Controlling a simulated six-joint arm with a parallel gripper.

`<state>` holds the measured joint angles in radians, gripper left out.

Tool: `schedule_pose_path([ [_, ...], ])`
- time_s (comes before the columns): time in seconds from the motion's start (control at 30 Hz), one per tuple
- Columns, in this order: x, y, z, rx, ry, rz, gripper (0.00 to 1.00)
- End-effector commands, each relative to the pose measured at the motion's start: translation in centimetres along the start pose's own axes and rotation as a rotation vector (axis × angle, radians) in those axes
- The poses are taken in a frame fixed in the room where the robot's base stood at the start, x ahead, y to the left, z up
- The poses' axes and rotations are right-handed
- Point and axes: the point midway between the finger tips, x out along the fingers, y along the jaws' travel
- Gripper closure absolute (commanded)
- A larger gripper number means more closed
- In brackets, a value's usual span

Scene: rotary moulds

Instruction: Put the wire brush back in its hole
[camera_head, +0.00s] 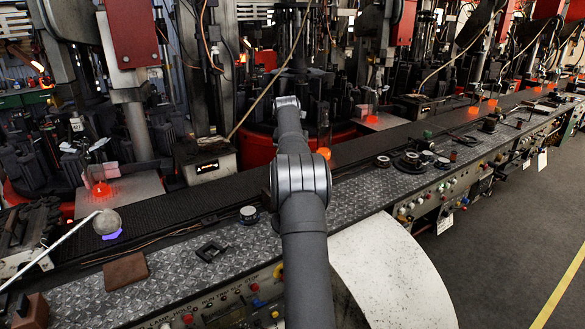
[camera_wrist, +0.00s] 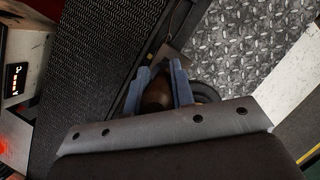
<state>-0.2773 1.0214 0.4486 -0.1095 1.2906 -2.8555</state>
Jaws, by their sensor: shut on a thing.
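My gripper (camera_wrist: 160,68) shows in the wrist view, with a blue-grey finger on each side of a brown rounded thing. This looks like the handle of the wire brush (camera_wrist: 157,96), and the fingers are shut on it. The brush's bristles cannot be made out. A dark round thing (camera_wrist: 207,92) lies just right of the fingers, partly hidden by my gripper; I cannot tell whether it is the brush's hole. In the head view my arm hides the gripper and the brush.
A tread-plate bench (camera_head: 190,275) runs along the front, beside a dark conveyor belt (camera_head: 190,205). A round tin (camera_head: 249,214), a black bracket (camera_head: 212,251) and a brown block (camera_head: 125,270) lie on the bench. Machines with glowing orange pieces stand behind the belt.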

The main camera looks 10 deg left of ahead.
Motion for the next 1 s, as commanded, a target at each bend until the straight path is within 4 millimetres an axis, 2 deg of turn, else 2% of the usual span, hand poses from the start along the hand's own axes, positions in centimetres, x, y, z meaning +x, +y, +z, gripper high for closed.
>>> schedule_pose_path([
  [0.13,2.1,0.0,-1.0,-0.001,0.004,-0.001,1.00],
  [0.27,3.4,0.0,-1.5,-0.001,0.002,-0.001,1.00],
  [0.87,4.5,0.0,-1.9,-0.001,0.002,-0.001,1.00],
  [0.9,4.5,0.0,-1.9,-0.001,0.002,-0.001,0.72],
  [1.0,4.5,0.0,-1.9,-0.001,0.002,-0.001,0.56],
])
